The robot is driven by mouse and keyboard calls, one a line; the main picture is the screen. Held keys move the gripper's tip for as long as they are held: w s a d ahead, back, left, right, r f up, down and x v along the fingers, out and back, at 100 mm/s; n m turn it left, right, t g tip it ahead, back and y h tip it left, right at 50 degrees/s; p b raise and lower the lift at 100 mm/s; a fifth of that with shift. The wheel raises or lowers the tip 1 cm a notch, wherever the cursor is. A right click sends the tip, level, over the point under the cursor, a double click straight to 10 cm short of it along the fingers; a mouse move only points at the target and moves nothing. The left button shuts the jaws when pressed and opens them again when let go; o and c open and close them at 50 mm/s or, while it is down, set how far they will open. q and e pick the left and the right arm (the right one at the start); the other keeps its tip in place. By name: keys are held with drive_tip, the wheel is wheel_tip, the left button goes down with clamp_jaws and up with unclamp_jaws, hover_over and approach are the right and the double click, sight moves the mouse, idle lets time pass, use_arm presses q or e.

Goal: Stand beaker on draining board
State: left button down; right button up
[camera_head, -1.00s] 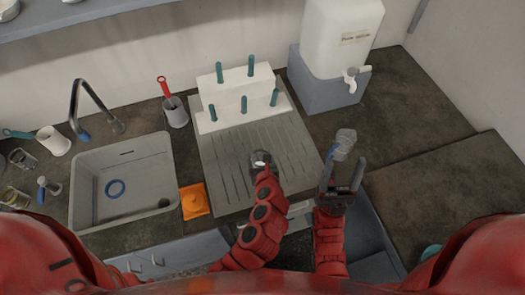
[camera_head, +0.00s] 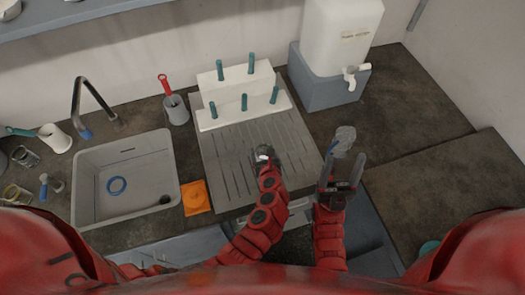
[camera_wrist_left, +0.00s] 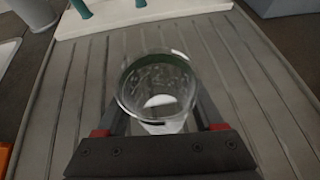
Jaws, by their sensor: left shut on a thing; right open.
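My left gripper (camera_head: 265,158) is shut on a clear glass beaker (camera_wrist_left: 158,88), which is over the middle of the grey grooved draining board (camera_head: 222,165). In the left wrist view the beaker is between the two dark fingers, its round rim facing the camera, and the board's grooves (camera_wrist_left: 88,90) run behind it. I cannot tell whether its base touches the board. My right gripper (camera_head: 342,183) is open and empty at the right front of the board.
A white peg rack (camera_head: 240,97) stands at the board's back. A white water container (camera_head: 340,35) stands at the back right.

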use_arm(q)
unclamp_jaws()
drive_tip(key=shift+s+r, duration=0.1)
drive_tip(key=shift+r, duration=0.1)
drive_tip(key=b+v, duration=0.2)
drive_tip(key=v, duration=0.9)
drive_tip(key=shift+s+r, duration=0.15)
drive_tip(key=shift+s, duration=0.2)
drive_tip(key=shift+d, duration=0.1)
